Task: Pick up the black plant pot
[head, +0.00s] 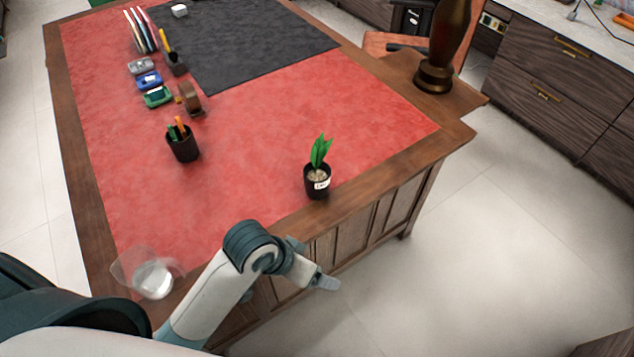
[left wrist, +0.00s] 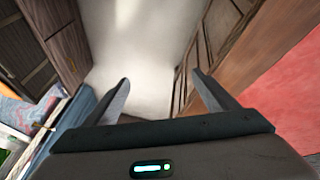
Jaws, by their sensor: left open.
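The black plant pot (head: 316,187) stands upright on the red desk top near its front edge. It has a white label and a green leafy plant (head: 320,152). My left gripper (head: 326,284) is off the front side of the desk, nearer to me than the pot and apart from it. In the left wrist view the gripper (left wrist: 160,81) has its two fingers spread, with nothing between them but floor behind. The pot does not show in the left wrist view. My right gripper is not in view.
A black pen cup (head: 183,146) stands left of the pot, and a clear glass (head: 152,279) is at the desk's near left. A tape dispenser (head: 190,97) and a dark mat (head: 250,45) lie farther back. The red surface around the pot is clear.

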